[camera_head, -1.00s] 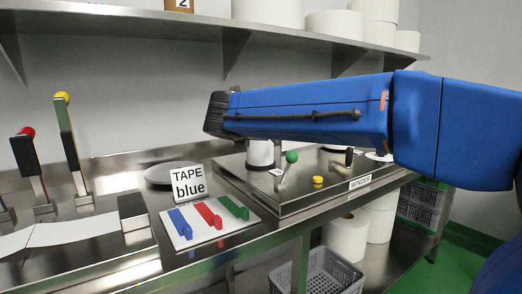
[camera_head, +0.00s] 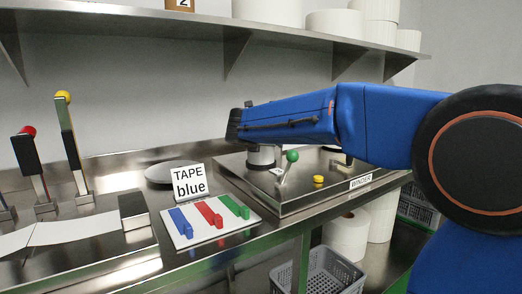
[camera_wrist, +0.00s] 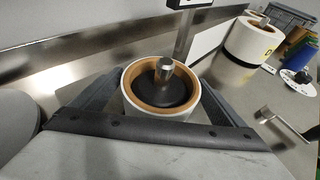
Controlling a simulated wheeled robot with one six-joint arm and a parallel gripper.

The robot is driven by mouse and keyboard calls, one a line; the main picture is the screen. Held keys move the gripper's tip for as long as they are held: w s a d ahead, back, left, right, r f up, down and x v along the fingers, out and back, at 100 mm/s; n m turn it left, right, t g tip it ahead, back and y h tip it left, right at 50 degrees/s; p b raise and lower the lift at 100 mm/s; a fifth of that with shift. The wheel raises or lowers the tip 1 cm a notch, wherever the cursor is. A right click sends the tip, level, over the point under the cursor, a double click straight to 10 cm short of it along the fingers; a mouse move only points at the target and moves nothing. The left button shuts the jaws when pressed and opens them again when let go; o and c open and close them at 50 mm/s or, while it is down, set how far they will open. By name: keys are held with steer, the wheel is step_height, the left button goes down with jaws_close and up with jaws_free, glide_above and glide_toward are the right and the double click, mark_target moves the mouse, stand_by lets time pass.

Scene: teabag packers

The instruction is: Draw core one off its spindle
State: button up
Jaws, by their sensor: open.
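In the wrist view a white core (camera_wrist: 160,110) with a brown inner ring sits around a metal spindle (camera_wrist: 165,72) with a dark hub. My gripper (camera_wrist: 160,88) is open, with one dark finger on each side of this core. I cannot tell whether either finger touches it. No number shows on this core. In the head view a white core (camera_head: 262,158) stands at the back left of the winder (camera_head: 305,190), under the end of my arm. My fingers are mostly hidden there by the arm.
A second white roll (camera_wrist: 250,42), with a partly readable label, stands at the upper right of the wrist view. A green-knobbed lever (camera_head: 291,157) and a yellow button (camera_head: 318,179) are on the winder. The tape sign (camera_head: 190,181) stands left. A shelf (camera_head: 290,42) runs above.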

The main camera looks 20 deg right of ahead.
steer(key=shift+x, duration=1.2)
steer(key=shift+c, duration=0.2)
steer(key=c, duration=1.1)
steer(key=shift+c, duration=0.2)
step_height(320, 180, up, 13)
